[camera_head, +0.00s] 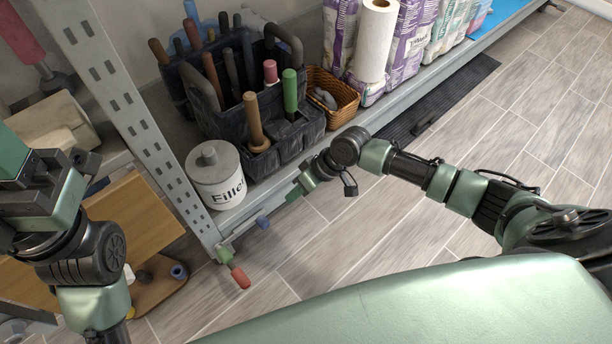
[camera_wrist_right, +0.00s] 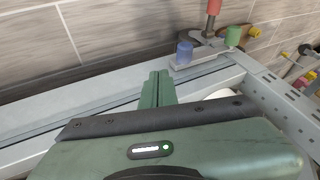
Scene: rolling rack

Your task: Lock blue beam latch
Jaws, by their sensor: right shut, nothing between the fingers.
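The blue beam latch (camera_head: 262,222) is a small blue piece on the front edge of the grey rack beam, near the rack's corner post. It also shows in the right wrist view (camera_wrist_right: 184,53), ahead and to the right of the fingertips. My right gripper (camera_head: 293,194) is shut and empty, close to the beam and apart from the blue piece, up and right of it in the head view. Its green fingers (camera_wrist_right: 158,90) are together in the wrist view. My left gripper (camera_head: 14,160) is at the left edge, partly cut off; its fingers cannot be made out.
A green piece (camera_head: 224,255) and a red handle (camera_head: 240,278) are at the post's corner beside the latch. The shelf holds a white filler tub (camera_head: 215,177), a dark tool caddy (camera_head: 283,140) and a wicker basket (camera_head: 345,96). The tiled floor (camera_head: 330,245) in front is clear.

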